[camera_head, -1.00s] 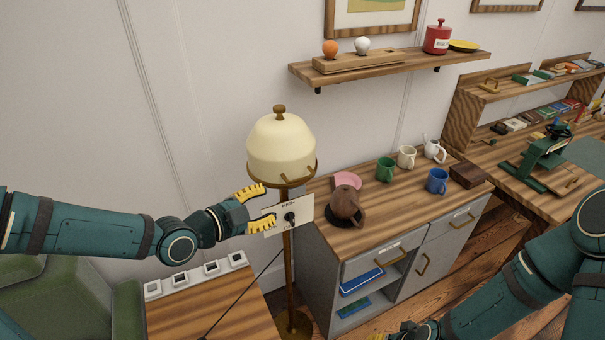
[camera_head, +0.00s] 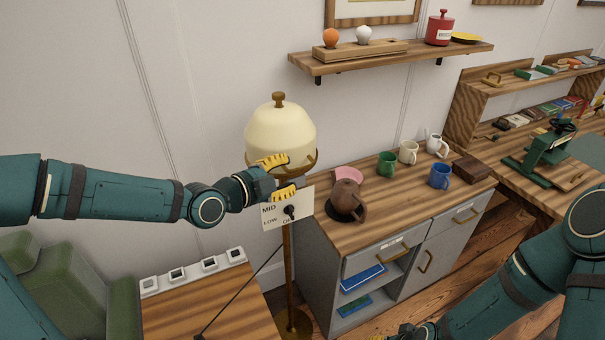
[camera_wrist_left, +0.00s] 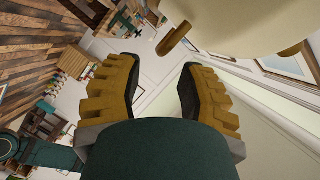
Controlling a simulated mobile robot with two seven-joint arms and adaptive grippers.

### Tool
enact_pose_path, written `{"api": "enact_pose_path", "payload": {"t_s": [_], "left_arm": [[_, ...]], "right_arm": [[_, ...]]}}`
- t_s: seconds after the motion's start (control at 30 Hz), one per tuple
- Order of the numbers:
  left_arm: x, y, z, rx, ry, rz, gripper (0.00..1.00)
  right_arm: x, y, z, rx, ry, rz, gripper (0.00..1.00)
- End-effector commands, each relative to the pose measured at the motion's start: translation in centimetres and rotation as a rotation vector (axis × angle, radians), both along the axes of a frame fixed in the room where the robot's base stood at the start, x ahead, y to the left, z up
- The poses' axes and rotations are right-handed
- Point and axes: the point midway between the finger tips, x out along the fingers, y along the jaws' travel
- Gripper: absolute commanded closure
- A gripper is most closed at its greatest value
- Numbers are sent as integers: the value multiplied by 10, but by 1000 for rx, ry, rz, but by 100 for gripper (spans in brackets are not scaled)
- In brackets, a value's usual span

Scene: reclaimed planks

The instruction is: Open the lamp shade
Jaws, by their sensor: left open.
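The lamp shade (camera_head: 280,138) is a cream dome with a brown knob on top. It sits closed on a brass ring at the top of a brass lamp stand (camera_head: 287,262). My left gripper (camera_head: 283,176) is open and empty in front of the ring, just below the shade. In the left wrist view the open fingers (camera_wrist_left: 160,92) show with the cream shade (camera_wrist_left: 235,22) above them and a brown handle (camera_wrist_left: 174,38) ahead, between and above the fingertips. My right gripper (camera_head: 408,333) is at the bottom edge, mostly cut off.
A cabinet (camera_head: 375,215) with several mugs and a brown teapot stands close on the right. A wooden shelf (camera_head: 400,60) is on the wall above. A wooden table (camera_head: 205,300) is at lower left.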

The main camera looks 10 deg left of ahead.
Motion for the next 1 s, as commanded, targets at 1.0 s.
{"api": "enact_pose_path", "payload": {"t_s": [1.0], "left_arm": [[49,-30,-13,0,1,0,83]], "right_arm": [[-4,1,-17,1,9,8,53]]}}
